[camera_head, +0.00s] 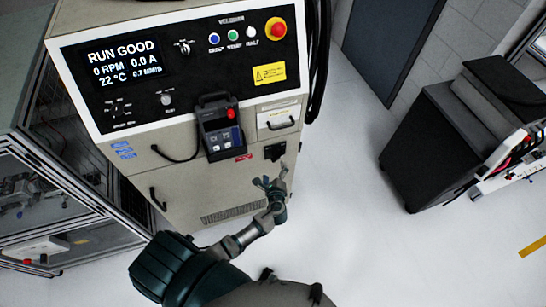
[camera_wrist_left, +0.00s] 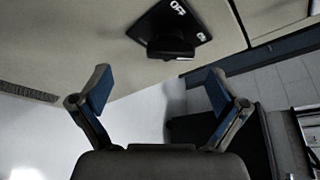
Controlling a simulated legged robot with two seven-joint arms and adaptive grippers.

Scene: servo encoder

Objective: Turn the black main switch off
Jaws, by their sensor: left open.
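The black main switch (camera_head: 275,151) is on the lower right of the beige control cabinet's front (camera_head: 185,185). In the left wrist view its black plate (camera_wrist_left: 152,24) shows a white OFF mark and a second small mark at the right, and its dark handle (camera_wrist_left: 171,47) sticks out towards me. I cannot tell which mark the handle points at. My left gripper (camera_head: 268,184) is open and empty, just below the switch in the head view. In the left wrist view its fingers (camera_wrist_left: 160,88) are spread apart, with the handle beyond them, not between them. My right gripper is not in view.
A pendant (camera_head: 221,130) with a red button hangs on the cabinet front, up and left of the switch. The sloped panel above has a red emergency button (camera_head: 276,28) and a display (camera_head: 122,66) reading RUN GOOD. A dark machine (camera_head: 440,145) stands at right. Floor between is clear.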

